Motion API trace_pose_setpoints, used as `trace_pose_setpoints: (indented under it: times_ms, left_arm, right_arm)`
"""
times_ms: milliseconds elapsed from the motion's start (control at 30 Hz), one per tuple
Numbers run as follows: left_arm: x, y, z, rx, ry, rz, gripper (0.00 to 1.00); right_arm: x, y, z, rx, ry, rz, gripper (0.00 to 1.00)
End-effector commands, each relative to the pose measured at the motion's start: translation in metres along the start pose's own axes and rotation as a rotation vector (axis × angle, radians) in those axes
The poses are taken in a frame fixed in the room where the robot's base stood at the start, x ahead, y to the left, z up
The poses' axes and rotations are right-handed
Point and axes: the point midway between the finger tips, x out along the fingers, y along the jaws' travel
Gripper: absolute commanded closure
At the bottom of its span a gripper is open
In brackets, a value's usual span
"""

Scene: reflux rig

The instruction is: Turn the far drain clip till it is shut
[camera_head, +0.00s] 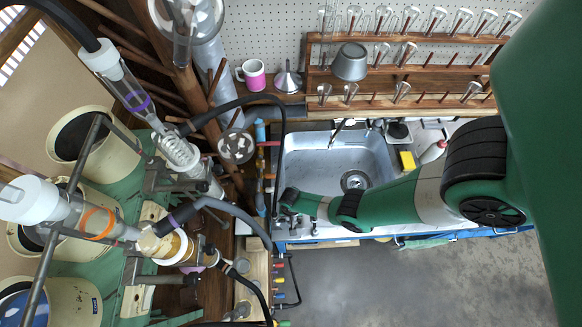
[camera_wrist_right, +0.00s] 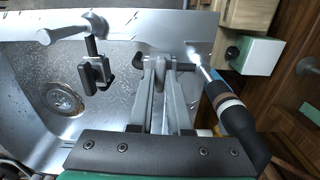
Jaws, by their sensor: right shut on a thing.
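My right gripper (camera_wrist_right: 160,70) is shut on a small grey drain clip at the sink's metal edge. The fingertips cover much of this clip, and how far it is turned cannot be told. A second clip-like metal fitting (camera_wrist_right: 97,72), with a grey bar handle and a dark body, stands to its left in the wrist view, apart from my fingers. In the head view my right gripper (camera_head: 289,206) reaches in from the right to the sink's front left corner. The clip there is too small and hidden to make out. My left gripper is not in view.
The metal sink (camera_head: 300,150) has a round drain (camera_head: 355,181), also in the wrist view (camera_wrist_right: 64,99). A black hose end (camera_wrist_right: 238,122) lies close right of my fingers. Glassware on the reflux rig (camera_head: 95,215) fills the left. A test-tube rack (camera_head: 400,88) stands behind.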

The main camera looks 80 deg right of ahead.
Motion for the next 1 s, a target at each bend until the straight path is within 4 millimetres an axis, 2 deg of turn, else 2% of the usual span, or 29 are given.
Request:
trace_pose_setpoints:
  times_ms: [267,300,467,767,867,1000]
  left_arm:
    - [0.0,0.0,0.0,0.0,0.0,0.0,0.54]
    - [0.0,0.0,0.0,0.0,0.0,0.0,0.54]
    - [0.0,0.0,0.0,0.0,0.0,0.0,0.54]
    - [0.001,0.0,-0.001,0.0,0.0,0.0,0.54]
    - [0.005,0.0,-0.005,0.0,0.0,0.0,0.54]
    - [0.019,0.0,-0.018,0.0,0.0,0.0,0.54]
  right_arm:
    - [0.001,0.0,0.0,0.003,0.0,0.0,1.0]
    - [0.001,0.0,0.0,0.003,0.0,0.0,0.82]
    - [0.001,0.0,0.0,0.002,0.0,0.0,0.54]
    - [-0.001,0.0,0.0,0.001,0.0,0.0,0.54]
    - [-0.007,0.0,0.0,0.0,0.0,0.0,0.54]
    - [-0.026,0.0,0.0,0.0,0.0,0.0,0.54]
